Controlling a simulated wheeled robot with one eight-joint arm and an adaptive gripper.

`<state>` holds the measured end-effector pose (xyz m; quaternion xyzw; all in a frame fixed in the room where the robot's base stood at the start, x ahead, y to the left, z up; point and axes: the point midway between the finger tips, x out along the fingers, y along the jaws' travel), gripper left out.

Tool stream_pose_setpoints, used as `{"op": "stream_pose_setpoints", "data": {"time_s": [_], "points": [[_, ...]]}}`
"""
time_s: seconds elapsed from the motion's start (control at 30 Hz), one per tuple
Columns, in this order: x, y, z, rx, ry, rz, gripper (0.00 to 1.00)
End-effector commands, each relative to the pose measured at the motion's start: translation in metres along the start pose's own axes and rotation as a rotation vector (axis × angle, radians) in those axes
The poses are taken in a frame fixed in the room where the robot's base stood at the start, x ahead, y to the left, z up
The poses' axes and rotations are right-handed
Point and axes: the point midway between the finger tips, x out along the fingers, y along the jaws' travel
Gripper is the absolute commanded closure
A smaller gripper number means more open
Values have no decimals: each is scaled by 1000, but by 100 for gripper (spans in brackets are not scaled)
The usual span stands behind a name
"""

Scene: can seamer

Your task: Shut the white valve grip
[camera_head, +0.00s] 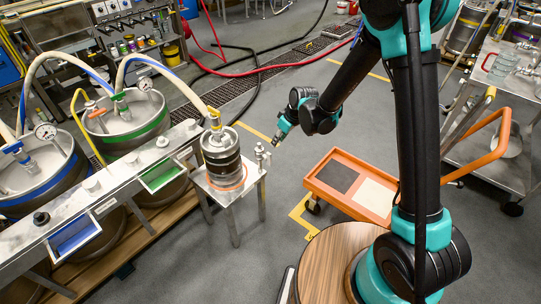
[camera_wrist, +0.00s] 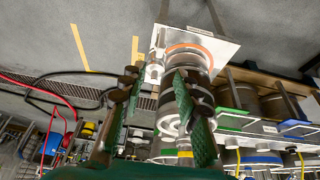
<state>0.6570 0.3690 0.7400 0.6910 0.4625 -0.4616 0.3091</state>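My gripper (camera_head: 279,137) hangs at the end of the arm, to the upper right of a small steel stand. In the wrist view my gripper (camera_wrist: 160,98) has its two green fingers wide apart, with nothing held between them. A small pale metal valve fitting (camera_head: 260,156) stands on the stand's right corner, just below and left of my gripper and apart from it. It also shows in the wrist view (camera_wrist: 154,72), partly behind a finger. A white grip is too small to make out clearly on it, and I cannot tell its position.
A steel keg (camera_head: 222,160) with a yellow-topped coupler stands on the steel stand (camera_head: 250,186) beside the fitting. A steel rail (camera_head: 120,185) and larger kegs (camera_head: 125,125) are at left. An orange cart (camera_head: 350,182) is at right. Hoses cross the floor behind.

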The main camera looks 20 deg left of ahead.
Motion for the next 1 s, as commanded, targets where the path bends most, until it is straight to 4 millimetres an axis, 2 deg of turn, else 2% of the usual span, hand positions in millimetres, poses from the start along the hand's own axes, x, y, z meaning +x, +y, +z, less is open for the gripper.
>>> {"op": "stream_pose_setpoints", "data": {"time_s": [0.1,0.7,1.0], "points": [[20,0,0,-1,0,0,68],[110,0,0,0,0,1,68],[130,0,0,1,0,1,68]]}}
